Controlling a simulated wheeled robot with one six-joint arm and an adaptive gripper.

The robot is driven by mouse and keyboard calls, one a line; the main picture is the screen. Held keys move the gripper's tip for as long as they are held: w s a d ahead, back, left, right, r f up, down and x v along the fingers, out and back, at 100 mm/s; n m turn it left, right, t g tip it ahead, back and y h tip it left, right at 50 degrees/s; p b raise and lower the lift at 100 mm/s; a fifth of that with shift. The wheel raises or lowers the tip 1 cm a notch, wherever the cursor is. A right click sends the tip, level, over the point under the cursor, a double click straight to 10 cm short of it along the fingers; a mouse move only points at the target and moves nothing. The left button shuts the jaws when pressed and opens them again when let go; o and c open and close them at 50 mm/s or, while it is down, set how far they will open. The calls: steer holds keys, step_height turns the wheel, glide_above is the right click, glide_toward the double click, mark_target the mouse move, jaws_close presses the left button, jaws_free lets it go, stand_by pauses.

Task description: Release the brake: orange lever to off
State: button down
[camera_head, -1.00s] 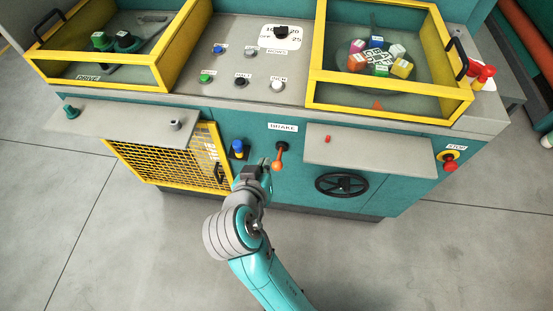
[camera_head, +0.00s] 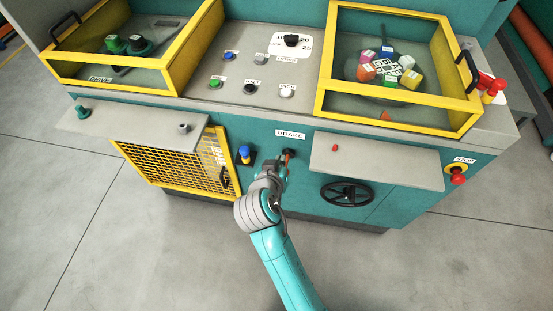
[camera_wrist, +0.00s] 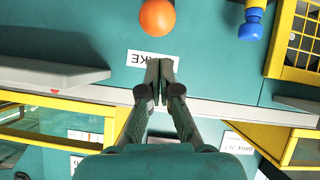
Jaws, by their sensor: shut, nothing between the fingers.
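The orange lever (camera_head: 289,153) is on the teal front of the machine, just below the white BRAKE label (camera_head: 290,134). In the head view my gripper (camera_head: 286,163) is in front of it and hides most of it. In the wrist view the lever's round orange knob (camera_wrist: 157,17) is at the top edge, and its stem is not visible. My gripper (camera_wrist: 159,66) is shut and empty there, its fingertips over the BRAKE label (camera_wrist: 135,58). The knob shows apart from the fingertips in that picture.
A blue knob (camera_head: 245,153) and a yellow mesh guard (camera_head: 180,165) are left of the lever. A grey shelf (camera_head: 400,165) juts out to the right, above a black handwheel (camera_head: 347,193). A red stop button (camera_head: 458,178) is farther right. The floor in front is open.

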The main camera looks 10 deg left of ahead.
steer(key=shift+s+d+f, duration=0.1)
steer(key=shift+s+f, duration=0.05)
steer(key=shift+f, duration=0.3)
steer(key=shift+s+d+f, duration=0.1)
steer(key=shift+s+f, duration=0.05)
steer(key=shift+f, duration=0.3)
steer(key=shift+s+f, duration=0.1)
step_height(320, 180, down, 15)
steer(key=s+t, duration=0.2)
steer(key=t, duration=0.2)
steer(key=shift+s+t, duration=0.4)
steer(key=shift+f, duration=0.1)
stand_by(0.6)
